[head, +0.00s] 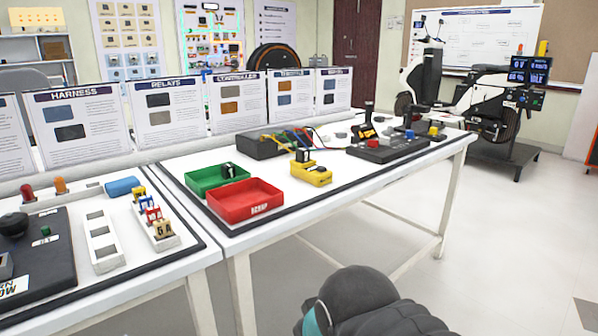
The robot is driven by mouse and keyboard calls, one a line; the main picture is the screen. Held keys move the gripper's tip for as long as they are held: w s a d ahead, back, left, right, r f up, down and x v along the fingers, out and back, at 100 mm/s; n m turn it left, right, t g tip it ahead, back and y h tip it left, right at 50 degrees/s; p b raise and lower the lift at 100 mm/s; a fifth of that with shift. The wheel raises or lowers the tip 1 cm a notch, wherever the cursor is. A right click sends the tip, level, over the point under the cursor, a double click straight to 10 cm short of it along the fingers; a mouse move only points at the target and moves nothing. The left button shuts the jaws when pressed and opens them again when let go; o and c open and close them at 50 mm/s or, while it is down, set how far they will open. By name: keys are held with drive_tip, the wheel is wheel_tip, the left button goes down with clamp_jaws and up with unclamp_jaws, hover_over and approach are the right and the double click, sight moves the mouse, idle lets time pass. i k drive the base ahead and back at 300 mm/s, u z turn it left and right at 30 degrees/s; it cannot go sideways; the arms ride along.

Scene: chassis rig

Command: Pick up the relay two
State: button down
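I cannot tell which item is relay two, as labels are too small to read. A white rack (150,232) on the left table holds several small upright blocks: a yellow block (138,192), a blue block (146,203), a red block (153,214) and a tan block (163,230) with a dark mark. On the right table, a small black block (228,170) with a white mark sits in the green tray (202,181). Another black block (302,155) stands at the yellow base (318,178). A dark rounded part of my arm shows at the bottom; my gripper is not in view.
An empty slotted white rack (100,247) and a black control box (40,270) are on the left table. A red tray (244,209) lies by the green one. Information panels (170,112) line the back.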

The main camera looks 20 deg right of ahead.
sight(301, 154)
drive_tip(key=u, duration=0.65)
drive_tip(key=k, duration=0.15)
drive_tip(key=z, duration=1.2)
drive_tip(key=i, duration=1)
drive_tip(key=u, duration=0.15)
